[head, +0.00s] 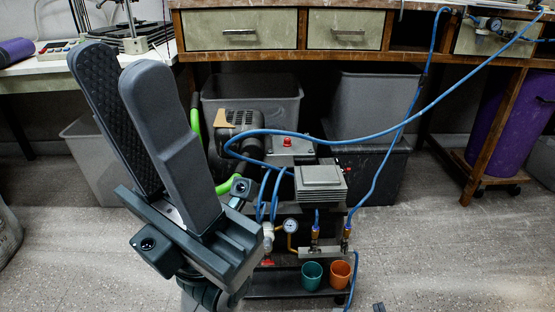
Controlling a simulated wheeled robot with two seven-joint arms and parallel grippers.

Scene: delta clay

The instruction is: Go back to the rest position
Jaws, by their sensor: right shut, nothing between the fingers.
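My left gripper (118,60) stands large in the left half of the head view. Its two dark grey fingers point up and slightly left. The ribbed inner pad of the far finger shows beside the near finger, so the jaws stand apart. I see nothing held between them. Of my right gripper (378,307) only a small dark tip shows at the bottom edge, right of the middle. The rest of it is below the picture.
A cart (290,285) with a pump, blue hoses and a gauge stands ahead. A teal cup (312,275) and an orange cup (340,274) sit low on it. A workbench (272,30) with drawers spans the back. The floor (450,250) at right is clear.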

